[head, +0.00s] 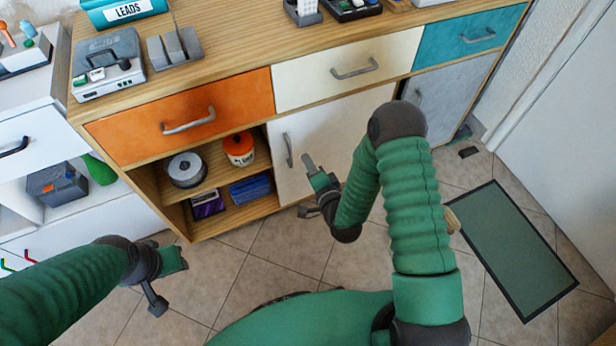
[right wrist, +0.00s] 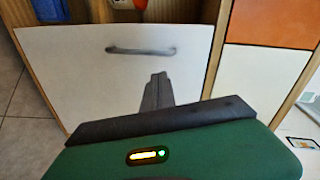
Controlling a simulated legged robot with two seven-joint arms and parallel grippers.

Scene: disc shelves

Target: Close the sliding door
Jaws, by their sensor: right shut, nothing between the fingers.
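The white sliding door (head: 325,145) is in the lower middle of the wooden cabinet, with a grey bar handle (head: 288,150) near its left edge. The shelves left of it are open to view. My right gripper (head: 308,165) is shut and empty, in front of the door just right of the handle; I cannot tell whether it touches. The right wrist view shows the door (right wrist: 70,75), its handle (right wrist: 140,50) and the shut fingers (right wrist: 157,85) pointing towards it. My left gripper (head: 168,275) is low at the left, away from the cabinet; its jaws are unclear.
The open shelves hold a disc spindle (head: 187,170), an orange-topped tub (head: 239,148), a purple box (head: 208,204) and a blue stack (head: 250,189). Drawers with handles run above. A green mat (head: 510,250) lies on the tiled floor at the right.

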